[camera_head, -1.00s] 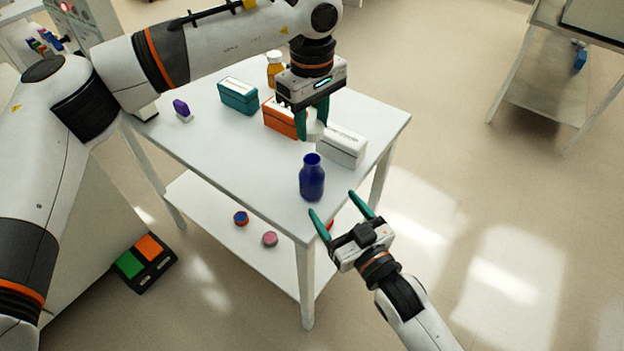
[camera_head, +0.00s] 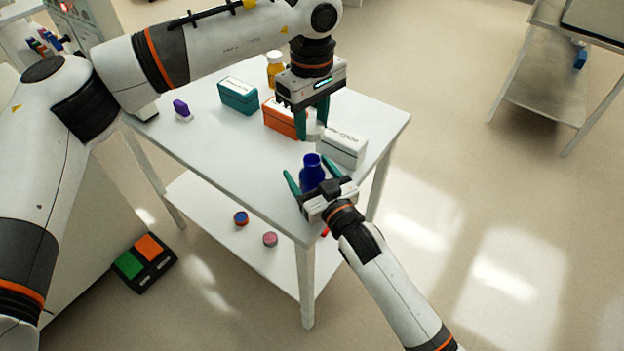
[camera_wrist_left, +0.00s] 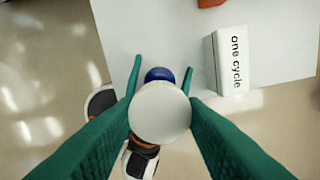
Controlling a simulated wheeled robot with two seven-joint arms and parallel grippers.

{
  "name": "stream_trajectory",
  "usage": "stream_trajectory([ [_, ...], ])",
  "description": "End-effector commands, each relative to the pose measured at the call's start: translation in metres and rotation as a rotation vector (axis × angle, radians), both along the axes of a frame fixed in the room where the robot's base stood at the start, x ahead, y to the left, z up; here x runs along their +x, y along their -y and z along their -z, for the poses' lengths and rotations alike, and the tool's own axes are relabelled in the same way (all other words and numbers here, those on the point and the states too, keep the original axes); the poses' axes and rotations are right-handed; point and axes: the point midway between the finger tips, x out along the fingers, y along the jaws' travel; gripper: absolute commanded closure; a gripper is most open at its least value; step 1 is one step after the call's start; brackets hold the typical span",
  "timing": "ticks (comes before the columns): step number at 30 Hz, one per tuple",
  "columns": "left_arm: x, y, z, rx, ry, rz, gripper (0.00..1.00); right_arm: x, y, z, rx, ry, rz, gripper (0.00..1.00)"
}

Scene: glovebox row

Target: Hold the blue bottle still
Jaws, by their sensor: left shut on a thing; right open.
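The blue bottle (camera_head: 312,170) stands upright, open-topped, near the table's front corner. My right gripper (camera_head: 307,168) is open, with one finger on each side of the bottle; whether either touches is unclear. The gripper body hides the bottle's lower part. My left gripper (camera_head: 312,124) is above the table, behind the bottle, shut on a white round cap (camera_head: 314,133). In the left wrist view the white cap (camera_wrist_left: 160,112) covers most of the blue bottle (camera_wrist_left: 160,74), and the right gripper's thin green fingers flank the bottle.
A white box (camera_head: 344,149) stands just behind and right of the bottle. An orange box (camera_head: 279,118), a teal box (camera_head: 238,96), an amber bottle (camera_head: 275,70) and a purple item (camera_head: 181,109) are farther back. The white table (camera_head: 220,155) is clear left of the bottle.

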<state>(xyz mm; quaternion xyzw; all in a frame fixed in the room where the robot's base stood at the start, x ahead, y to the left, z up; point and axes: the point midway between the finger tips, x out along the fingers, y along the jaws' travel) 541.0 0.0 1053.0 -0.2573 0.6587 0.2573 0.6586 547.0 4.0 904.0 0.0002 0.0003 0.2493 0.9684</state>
Motion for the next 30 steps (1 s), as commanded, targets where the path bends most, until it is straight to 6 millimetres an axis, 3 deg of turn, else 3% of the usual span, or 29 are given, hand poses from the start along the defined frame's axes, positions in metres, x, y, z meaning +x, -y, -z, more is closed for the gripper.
stream_trajectory([
  [13, 0.0000, 0.0001, -0.0001, 0.000, 0.000, 0.000, 0.83, 0.0079, -0.0046, 0.0000, 0.000, 0.000, -0.001, 0.24],
  [25, 0.0000, 0.0001, -0.0001, 0.000, 0.000, 0.000, 0.83, 0.0077, -0.0043, 0.0000, -0.001, 0.000, 0.000, 0.90],
  [30, -0.0003, 0.0000, 0.0066, 0.001, -0.002, 0.000, 0.83, 0.0077, -0.0043, 0.0001, -0.001, 0.000, 0.000, 0.91],
])
